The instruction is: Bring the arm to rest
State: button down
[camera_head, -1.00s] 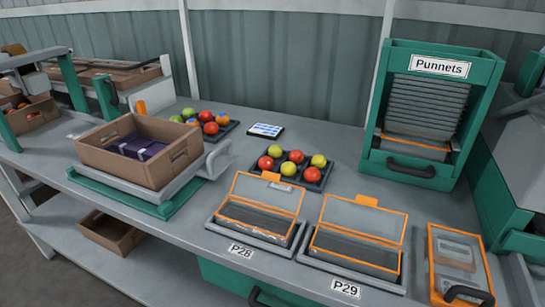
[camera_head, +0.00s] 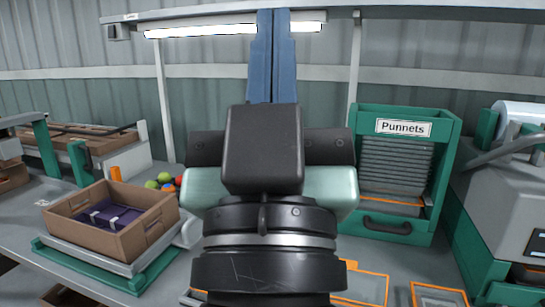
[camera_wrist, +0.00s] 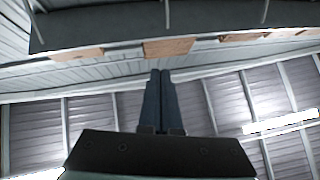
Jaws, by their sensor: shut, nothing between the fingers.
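My gripper (camera_head: 273,15) stands up in the middle of the head view, its two blue fingers together and pointing upward, with nothing between them. My wrist and arm fill the centre of that view and hide much of the bench behind. In the wrist view my gripper (camera_wrist: 160,75) is also shut and empty, against the corrugated wall and the roof.
A cardboard box (camera_head: 117,240) with a dark purple item stands on a green-framed platform (camera_head: 85,270) at left. A green punnet dispenser (camera_head: 444,170) stands right of my arm. Several tomatoes (camera_head: 165,178) show behind the box. A grey machine (camera_head: 500,180) is at far right.

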notch_tip(320, 180, up, 23)
jog(key=s+p, duration=0.2)
jog(key=p, duration=1.9)
jog(key=shift+r+t, duration=0.15)
jog(key=shift+t, duration=0.15)
